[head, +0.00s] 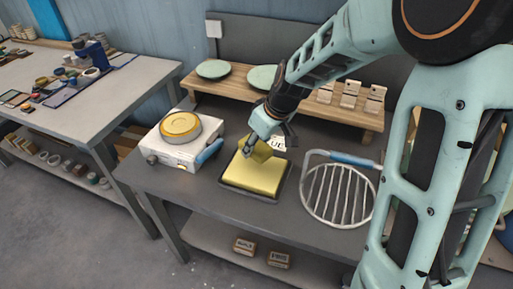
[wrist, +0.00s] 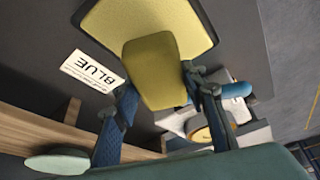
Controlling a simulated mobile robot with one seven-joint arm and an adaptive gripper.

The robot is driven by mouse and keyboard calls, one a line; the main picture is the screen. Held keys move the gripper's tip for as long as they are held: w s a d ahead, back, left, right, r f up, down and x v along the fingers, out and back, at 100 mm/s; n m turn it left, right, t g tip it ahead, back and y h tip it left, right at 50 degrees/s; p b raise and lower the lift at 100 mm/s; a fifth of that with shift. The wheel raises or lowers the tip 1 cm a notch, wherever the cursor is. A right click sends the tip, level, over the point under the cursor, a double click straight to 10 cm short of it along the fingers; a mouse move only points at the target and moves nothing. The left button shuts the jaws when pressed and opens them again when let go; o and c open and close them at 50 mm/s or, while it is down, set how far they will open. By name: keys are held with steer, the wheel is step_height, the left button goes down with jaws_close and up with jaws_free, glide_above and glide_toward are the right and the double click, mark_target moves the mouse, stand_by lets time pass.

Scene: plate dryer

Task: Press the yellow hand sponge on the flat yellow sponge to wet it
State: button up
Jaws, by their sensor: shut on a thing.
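My gripper (head: 251,143) is shut on the yellow hand sponge (head: 263,153). The hand sponge is tilted and held over the back part of the flat yellow sponge (head: 252,177), which lies in a dark shallow tray (head: 247,193) on the grey table. In the wrist view, the hand sponge (wrist: 158,72) is between the fingers of my gripper (wrist: 160,88) and covers part of the flat sponge (wrist: 190,18). I cannot tell whether the two sponges touch. The far side of the hand sponge is hidden.
A white device (head: 176,151) with a round yellow top stands left of the tray. A round wire rack (head: 338,196) with a blue handle lies to the right. Behind, a wooden shelf (head: 225,88) carries plates and blocks. A card reading BLUE (wrist: 93,71) lies beside the tray.

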mark_target(253, 166)
steer(key=shift+f+b, duration=1.85)
steer(key=shift+f, duration=1.05)
steer(key=shift+f+b, duration=0.65)
steer(key=shift+f, duration=0.05)
stand_by(0.5)
steer(key=shift+r+p, duration=2.25)
steer(key=shift+r, duration=1.3)
steer(key=shift+d, duration=0.1)
